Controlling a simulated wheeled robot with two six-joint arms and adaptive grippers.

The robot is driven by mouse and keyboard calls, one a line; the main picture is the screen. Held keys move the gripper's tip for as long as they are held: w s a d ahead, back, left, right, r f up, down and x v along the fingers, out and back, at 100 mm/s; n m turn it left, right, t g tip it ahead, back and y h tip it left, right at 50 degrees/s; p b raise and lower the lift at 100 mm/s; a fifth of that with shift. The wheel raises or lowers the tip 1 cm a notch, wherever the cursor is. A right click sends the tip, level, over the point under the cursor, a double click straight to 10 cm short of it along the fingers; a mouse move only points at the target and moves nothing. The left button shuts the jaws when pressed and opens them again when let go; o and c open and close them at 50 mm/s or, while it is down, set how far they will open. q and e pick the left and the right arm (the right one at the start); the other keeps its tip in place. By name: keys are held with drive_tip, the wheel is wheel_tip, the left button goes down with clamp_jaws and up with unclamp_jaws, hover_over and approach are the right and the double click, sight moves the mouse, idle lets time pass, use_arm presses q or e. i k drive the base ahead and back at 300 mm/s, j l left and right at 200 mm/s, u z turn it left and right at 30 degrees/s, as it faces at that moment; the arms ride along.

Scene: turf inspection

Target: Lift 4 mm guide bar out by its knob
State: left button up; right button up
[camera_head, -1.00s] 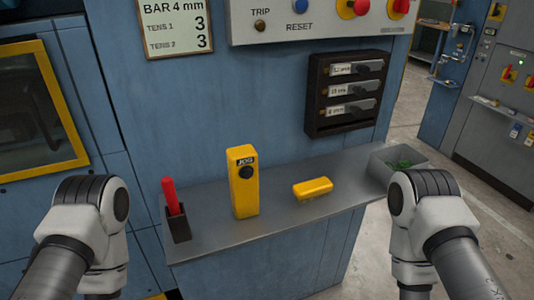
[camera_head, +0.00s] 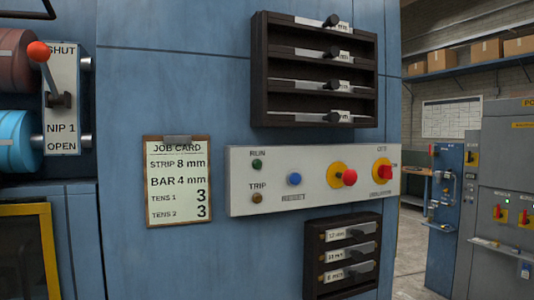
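An upper dark rack (camera_head: 258,70) on the blue machine panel holds several bars in slots, one above another. Each bar has a black knob, such as the top knob (camera_head: 332,20) and the bottom knob (camera_head: 333,117), with a white label beside it. The labels are too small to read surely, so I cannot tell which bar is the 4 mm one. The job card (camera_head: 178,181) reads strip 8 mm, bar 4 mm, and 3 for both tensions. Neither of my grippers is in view.
Below the upper rack is a control panel (camera_head: 240,183) with a protruding red button (camera_head: 349,177) and a red switch (camera_head: 382,172). A lower rack (camera_head: 312,260) holds handled pieces labelled in mm. An orange-tipped lever (camera_head: 39,51) stands at left by rollers. Open floor lies right.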

sight(334, 53)
drive_tip(key=l+u, duration=0.15)
drive_tip(key=l, duration=1.3)
